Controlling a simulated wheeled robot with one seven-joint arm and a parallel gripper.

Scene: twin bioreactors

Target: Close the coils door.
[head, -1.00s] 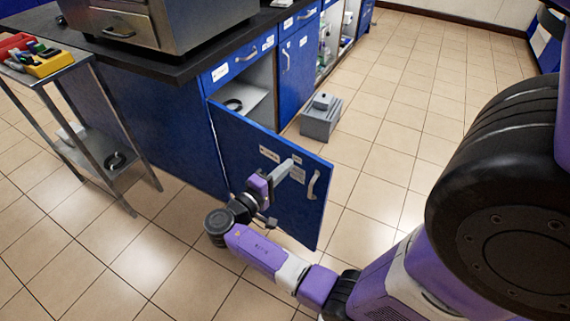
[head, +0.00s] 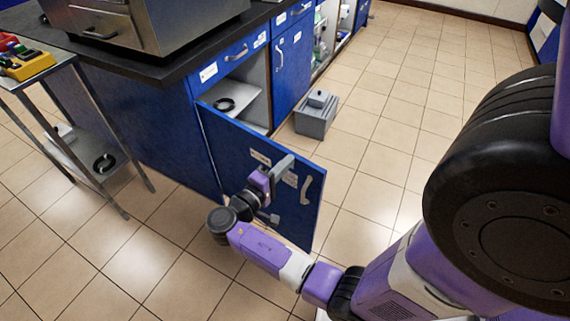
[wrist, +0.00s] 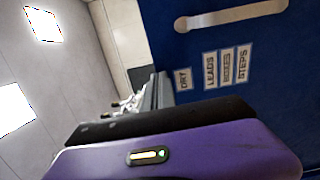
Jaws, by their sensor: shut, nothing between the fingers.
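The blue cabinet door (head: 240,150) stands wide open in the head view, swung out from the lower cupboard below the counter. It has a pale bar handle (head: 306,189) near its free edge and white labels. I cannot read the word "coils" on it. The wrist view shows the door face (wrist: 295,55), its handle (wrist: 230,16) and labels including "DRY", "LEADS" and "STEPS" close by. My gripper (head: 284,166) is shut and empty, in front of the labelled face, between the labels and left of the handle. I cannot tell whether it touches the door.
The open cupboard holds a shelf (head: 244,105) with a black coil (head: 224,104). A grey box (head: 316,115) stands on the floor beyond the door. A metal trolley (head: 95,120) stands at the left. Tiled floor (head: 390,140) is free to the right.

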